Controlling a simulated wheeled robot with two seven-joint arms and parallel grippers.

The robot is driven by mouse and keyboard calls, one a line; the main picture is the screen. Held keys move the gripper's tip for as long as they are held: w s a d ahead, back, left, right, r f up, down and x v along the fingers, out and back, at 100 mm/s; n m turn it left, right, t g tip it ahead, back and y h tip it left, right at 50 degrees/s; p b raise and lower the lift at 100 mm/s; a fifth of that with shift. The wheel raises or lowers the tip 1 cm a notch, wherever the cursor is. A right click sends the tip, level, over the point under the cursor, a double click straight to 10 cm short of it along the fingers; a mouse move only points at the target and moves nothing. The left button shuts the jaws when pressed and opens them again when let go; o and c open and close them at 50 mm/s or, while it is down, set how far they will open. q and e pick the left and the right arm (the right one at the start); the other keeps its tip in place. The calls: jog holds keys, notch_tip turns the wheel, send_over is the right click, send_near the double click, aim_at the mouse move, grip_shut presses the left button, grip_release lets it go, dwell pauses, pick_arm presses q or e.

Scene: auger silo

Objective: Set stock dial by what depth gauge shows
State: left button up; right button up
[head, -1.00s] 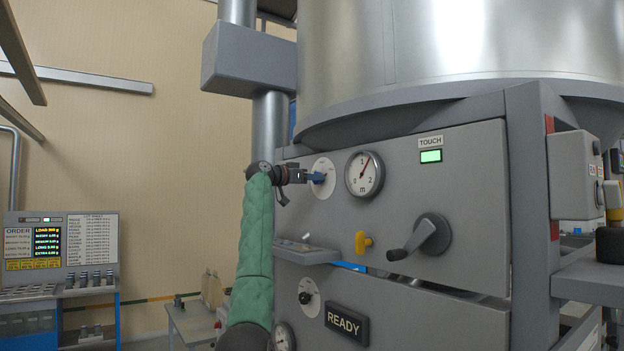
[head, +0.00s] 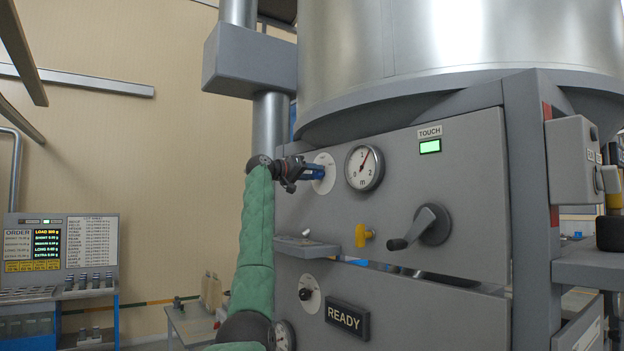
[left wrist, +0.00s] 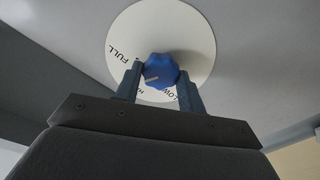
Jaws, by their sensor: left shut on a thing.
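The stock dial is a blue knob (left wrist: 161,71) on a round white plate (left wrist: 195,28) with FULL and LOW lettering, seen close in the left wrist view. In the head view the plate (head: 326,164) is on the grey panel. My left gripper (head: 314,171) is shut on the knob, one finger on each side; it also shows in the left wrist view (left wrist: 160,85). The depth gauge (head: 364,168), a round white face marked 0, 1, 2 and m, is just right of the dial. Its red needle points up, slightly past 1. My right gripper is out of view.
A green lamp (head: 430,146) under the TOUCH label is lit. An order screen (head: 46,243) stands far left.

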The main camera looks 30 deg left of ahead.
pick_arm(q)
jog(key=n+b, duration=0.2)
jog(key=n, duration=0.4)
jog(key=shift+f+b, duration=0.1)
jog(key=shift+b, duration=0.3)
jog(key=shift+n+b, duration=0.35)
jog(key=shift+n, duration=0.75)
jog(key=shift+n+b, duration=0.35)
jog(key=shift+n, duration=0.55)
jog(key=n+b, duration=0.1)
jog(key=n, duration=0.3)
jog(key=shift+f+b, duration=0.1)
jog(key=shift+b, duration=0.25)
jog(key=shift+n+b, duration=0.35)
jog(key=shift+n, duration=1.35)
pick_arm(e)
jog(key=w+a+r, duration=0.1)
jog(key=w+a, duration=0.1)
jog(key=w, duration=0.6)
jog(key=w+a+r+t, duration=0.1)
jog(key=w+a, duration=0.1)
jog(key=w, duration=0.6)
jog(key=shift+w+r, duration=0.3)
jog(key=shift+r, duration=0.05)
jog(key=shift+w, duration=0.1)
